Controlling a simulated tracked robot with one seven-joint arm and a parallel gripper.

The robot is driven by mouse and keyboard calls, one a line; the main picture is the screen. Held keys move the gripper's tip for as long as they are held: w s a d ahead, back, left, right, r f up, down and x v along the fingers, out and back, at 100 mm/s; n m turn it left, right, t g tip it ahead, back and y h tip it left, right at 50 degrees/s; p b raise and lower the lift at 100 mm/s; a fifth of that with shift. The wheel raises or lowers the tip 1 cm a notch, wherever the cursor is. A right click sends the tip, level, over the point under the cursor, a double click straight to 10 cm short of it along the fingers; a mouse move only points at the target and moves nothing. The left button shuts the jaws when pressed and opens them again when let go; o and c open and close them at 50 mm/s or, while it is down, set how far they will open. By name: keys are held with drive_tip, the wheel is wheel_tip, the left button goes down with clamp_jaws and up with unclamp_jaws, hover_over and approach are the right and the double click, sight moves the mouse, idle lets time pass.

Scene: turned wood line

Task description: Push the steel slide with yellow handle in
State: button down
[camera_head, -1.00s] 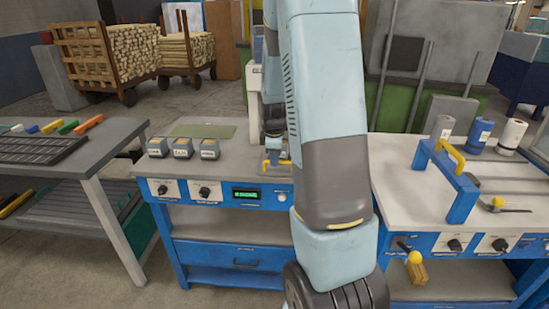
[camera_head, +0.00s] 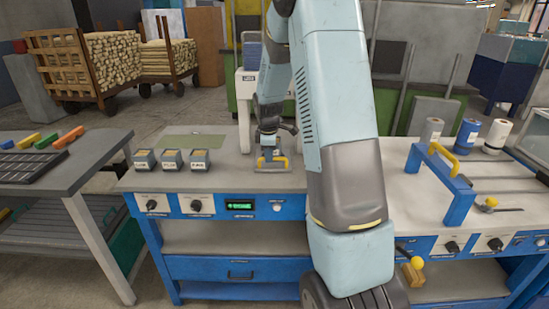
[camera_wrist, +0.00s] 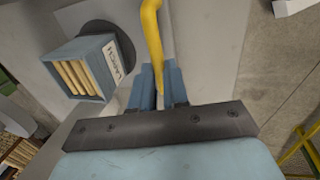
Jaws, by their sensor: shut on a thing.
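The steel slide (camera_head: 270,168) with its yellow handle (camera_head: 284,162) is at the right part of the middle bench's top. My gripper (camera_head: 268,150) points down at it from above. In the wrist view the yellow handle (camera_wrist: 152,35) runs down to between my two blue fingers (camera_wrist: 159,88), which are shut on it. The grey steel plate shows behind the handle. How far the slide is in cannot be told; my gripper hides part of it.
Several small labelled boxes (camera_head: 171,160) stand left on the bench; one marked LARCH, holding sticks (camera_wrist: 82,78), is left of the handle in the wrist view. A blue frame with a yellow grip (camera_head: 443,158) stands on the right bench. A dark-topped table (camera_head: 60,165) is at left.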

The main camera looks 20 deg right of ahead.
drive_tip(key=shift+w+a, duration=0.1)
drive_tip(key=shift+a, duration=0.05)
drive_tip(key=c, duration=1.1)
unclamp_jaws()
